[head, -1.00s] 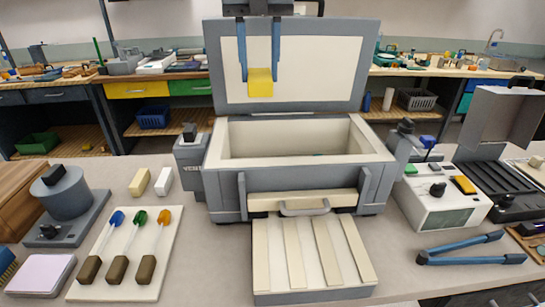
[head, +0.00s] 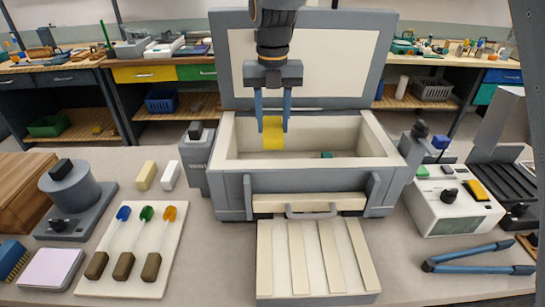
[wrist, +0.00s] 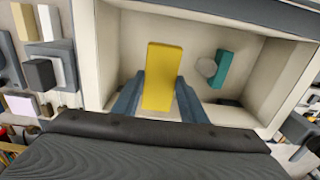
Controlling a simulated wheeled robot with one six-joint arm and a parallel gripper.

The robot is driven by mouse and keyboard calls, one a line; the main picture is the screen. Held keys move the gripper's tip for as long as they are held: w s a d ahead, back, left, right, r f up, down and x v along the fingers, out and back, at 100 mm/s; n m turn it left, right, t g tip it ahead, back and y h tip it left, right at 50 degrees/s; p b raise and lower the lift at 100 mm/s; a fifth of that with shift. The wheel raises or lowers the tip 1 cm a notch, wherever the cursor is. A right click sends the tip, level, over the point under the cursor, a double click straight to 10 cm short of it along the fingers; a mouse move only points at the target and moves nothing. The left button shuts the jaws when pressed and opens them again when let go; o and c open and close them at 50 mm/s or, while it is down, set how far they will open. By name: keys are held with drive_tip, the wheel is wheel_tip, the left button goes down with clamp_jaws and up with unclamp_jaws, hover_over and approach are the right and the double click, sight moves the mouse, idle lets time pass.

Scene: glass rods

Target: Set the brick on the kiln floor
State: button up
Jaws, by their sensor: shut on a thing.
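A yellow brick (head: 273,133) is held between the two blue fingers of my gripper (head: 272,118). The brick also shows in the wrist view (wrist: 161,76), with the fingers along its sides. My gripper points down over the open kiln (head: 232,182), and the brick's lower end is around the level of the kiln rim. The pale kiln floor (wrist: 128,62) shows around the brick in the wrist view. How far the brick is above the floor I cannot tell.
The lid (head: 305,60) stands open behind. A cream brick (head: 147,175) and a white brick (head: 170,175) lie on the bench to the left.

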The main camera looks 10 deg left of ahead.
wheel_tip(320, 180, down, 13)
drive_tip(key=p, duration=0.3)
drive_tip(key=shift+r, duration=0.2)
drive_tip(key=o, duration=1.2)
drive_tip(key=shift+f, duration=0.1)
wheel_tip(320, 180, up, 12)
drive_tip(key=b, duration=0.4)
